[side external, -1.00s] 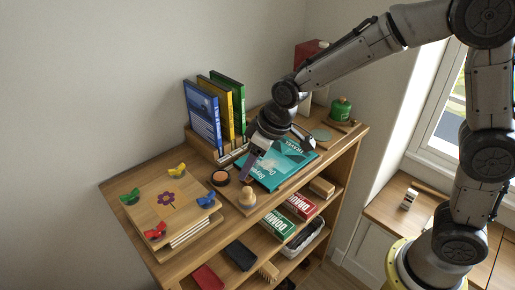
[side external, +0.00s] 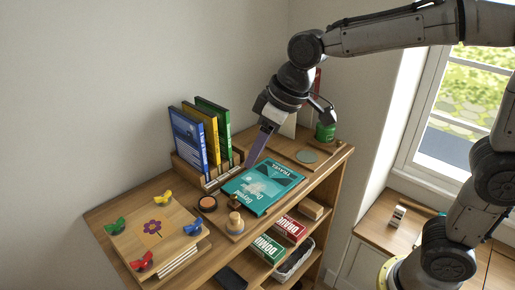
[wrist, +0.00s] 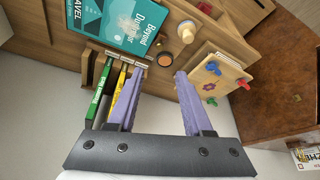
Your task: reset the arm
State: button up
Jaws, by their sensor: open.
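My gripper (side external: 253,158) is in the air above the shelf top, behind the teal travel book in the side view. It also shows in the wrist view (wrist: 160,83), with its two purple fingers wide apart and nothing between them. The teal book (side external: 262,187) lies flat on the shelf top; the wrist view shows it at the upper left (wrist: 120,22). Blue (side external: 188,139), yellow (side external: 208,130) and green (side external: 220,124) DVD cases stand upright in a wooden rack, left of my gripper in the side view.
A flower press (side external: 155,237) with coloured wing nuts, an orange-topped round tin (side external: 207,204) and a wooden knobbed piece (side external: 234,223) sit on the shelf top. A green canister (side external: 325,131) stands at the back right. Domino boxes (side external: 289,229) are on the shelf below.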

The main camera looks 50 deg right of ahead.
jog(key=s+d+r+m+t+h, duration=0.1)
jog(key=s+d+m, duration=0.1)
jog(key=s+d, duration=0.4)
jog(key=s+d+r+m+t, duration=0.1)
jog(key=s+d, duration=0.3)
jog(key=s, duration=0.5)
jog(key=s+f+m, duration=0.1)
jog(key=s+f, duration=0.3)
jog(key=s, duration=0.1)
jog(key=shift+s+d+f+m+g+h, duration=0.25)
jog(key=shift+d+f+m+g+h, duration=0.05)
jog(key=shift+d+f+h, duration=0.15)
jog(key=shift+r, duration=0.1)
